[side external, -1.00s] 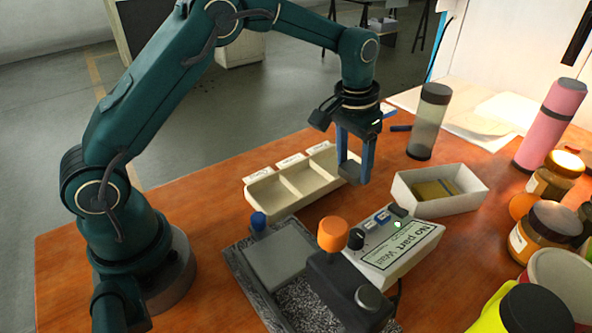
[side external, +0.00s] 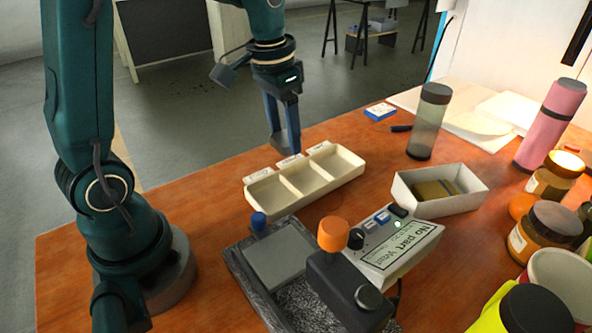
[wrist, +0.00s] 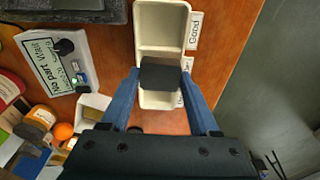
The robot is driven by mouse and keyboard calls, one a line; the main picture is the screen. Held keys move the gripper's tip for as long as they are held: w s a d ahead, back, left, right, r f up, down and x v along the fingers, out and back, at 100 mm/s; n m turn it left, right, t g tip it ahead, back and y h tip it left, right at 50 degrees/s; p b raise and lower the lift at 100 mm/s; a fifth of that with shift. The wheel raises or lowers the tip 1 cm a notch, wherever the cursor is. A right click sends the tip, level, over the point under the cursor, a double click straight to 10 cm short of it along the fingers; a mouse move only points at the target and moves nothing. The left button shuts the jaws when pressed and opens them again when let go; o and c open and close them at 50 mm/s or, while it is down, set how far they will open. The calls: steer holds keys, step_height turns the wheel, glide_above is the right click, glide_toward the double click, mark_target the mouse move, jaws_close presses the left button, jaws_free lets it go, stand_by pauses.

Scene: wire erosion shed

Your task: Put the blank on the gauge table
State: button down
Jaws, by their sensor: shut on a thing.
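The blank (wrist: 160,75) is a dark grey block. My gripper (side external: 284,146) is shut on it and holds it in the air above the far side of the three-part tray. In the wrist view the blank lies between the two blue fingers and hides part of the tray below. In the side view the blank (side external: 287,141) shows at the fingertips. The gauge table (side external: 275,260) appears to be the flat grey plate on the speckled stone base, nearer the camera; nothing lies on it. An orange-knobbed dark block (side external: 340,283) stands beside the plate.
The cream tray (side external: 347,184) has three labelled, empty-looking compartments. A readout box (side external: 392,250) shows "No part". A white box (side external: 447,207) holds flat yellowish pieces. A grey bottle (side external: 428,125), a pink flask (side external: 548,125) and jars crowd the right. A blue knob (side external: 258,221) stands by the plate.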

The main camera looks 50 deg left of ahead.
steer(key=s+d+r, duration=0.2)
steer(key=s+r, duration=0.1)
steer(key=s, duration=0.7)
glide_above(283, 254)
steer(key=f, duration=0.6)
steer(key=shift+s+f, duration=0.1)
steer(key=shift+s, duration=0.1)
steer(key=shift+f, duration=2)
steer(key=shift+f, duration=0.15)
steer(key=shift+c, duration=0.6)
jaws_free()
